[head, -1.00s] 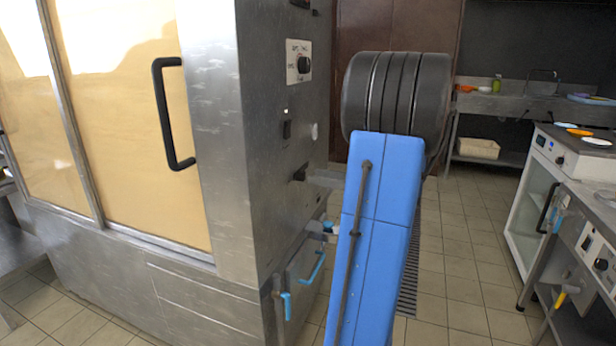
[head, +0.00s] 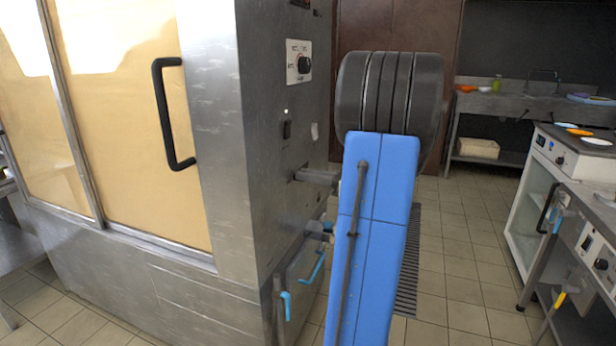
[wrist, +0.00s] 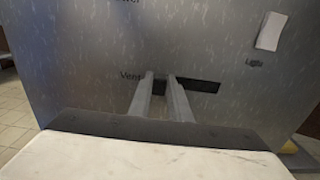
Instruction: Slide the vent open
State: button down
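The vent slot (wrist: 203,86) is a dark horizontal opening in the steel side panel, with the word "Vent" at its left in the wrist view. My gripper (wrist: 161,78) has its two grey fingers pointing at the left part of this slot, with a gap between them. In the head view my gripper (head: 303,176) is close against the panel, at the dark vent control (head: 292,177). The slider knob itself cannot be made out between the fingers, and contact with it cannot be told.
A dial (head: 304,64) and a dark switch (head: 286,130) sit above on the steel cabinet (head: 225,120). A pale light switch (wrist: 271,31) is up and right of the slot. Blue-handled valves (head: 286,304) are below. The tiled floor (head: 460,250) at right is clear.

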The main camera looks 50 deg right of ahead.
aim_at(307, 163)
jog(key=w+d, duration=0.1)
jog(key=d, duration=0.2)
jog(key=w+d, duration=0.1)
jog(key=d, duration=0.1)
jog(key=w+d, duration=0.1)
jog(key=d, duration=0.2)
jog(key=shift+w+d, duration=0.3)
jog(key=shift+d, duration=0.05)
jog(key=c, duration=1.6)
grip_release()
jog(key=shift+d, duration=0.15)
jog(key=shift+c, duration=0.2)
jog(key=shift+s, duration=0.1)
jog(key=v, duration=1.7)
jog(key=shift+s+d, duration=0.1)
